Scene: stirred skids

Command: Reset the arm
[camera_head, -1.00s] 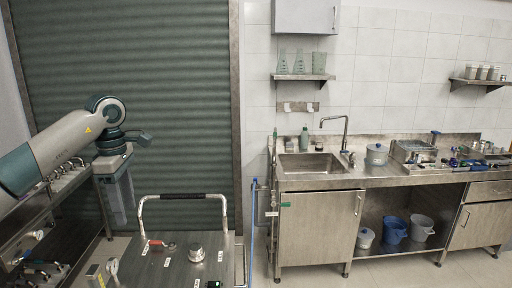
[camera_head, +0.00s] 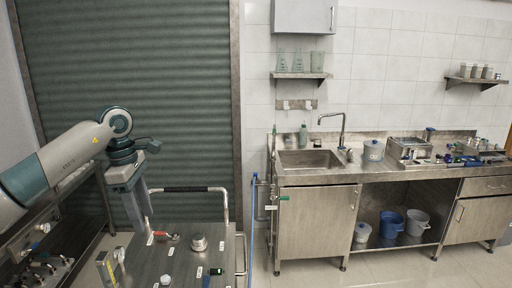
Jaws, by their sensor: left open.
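My left arm comes in from the left edge. Its gripper (camera_head: 139,212) points downward and is open, with nothing seen between its fingers. It hangs beside the left side of the steel skid (camera_head: 180,262), near the skid's tubular handle (camera_head: 190,189). I cannot tell exactly how far it is from the skid. A red-handled valve (camera_head: 164,236) and a round metal knob (camera_head: 199,242) are on the skid top. My right gripper is not in view.
A steel bench (camera_head: 40,240) with fittings stands at the left, below my arm. A sink counter (camera_head: 318,180) runs along the tiled wall at the right. Buckets (camera_head: 391,225) stand on its lower shelf. A green roller shutter (camera_head: 180,90) is behind. Floor before the counter is clear.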

